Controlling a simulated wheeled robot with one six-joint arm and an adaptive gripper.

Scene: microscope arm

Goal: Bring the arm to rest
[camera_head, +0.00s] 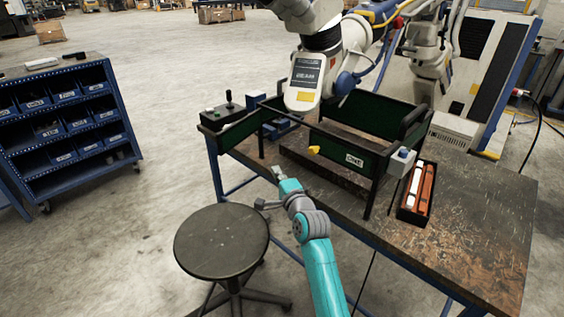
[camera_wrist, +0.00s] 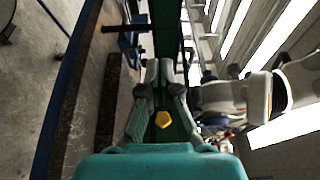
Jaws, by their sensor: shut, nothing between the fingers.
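My teal arm reaches up from the bottom of the head view. My gripper (camera_head: 277,171) is at the table's near edge, to the right of and above the round stool in the picture. Its fingers are shut and empty. In the wrist view my gripper (camera_wrist: 161,70) points along the green panel, and a yellow knob (camera_wrist: 162,119) shows between the finger linkages. The same yellow knob (camera_head: 314,150) sits on the front green panel (camera_head: 337,149) in the head view, apart from my fingertips. The white microscope arm (camera_head: 306,80) hangs over the table.
The worn table (camera_head: 480,220) carries a black tray (camera_head: 404,212) with white and orange bars, and a joystick box (camera_head: 228,110). A black stool (camera_head: 222,240) stands close at the left of my arm. A blue bin rack (camera_head: 70,125) is far left. Open floor lies between.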

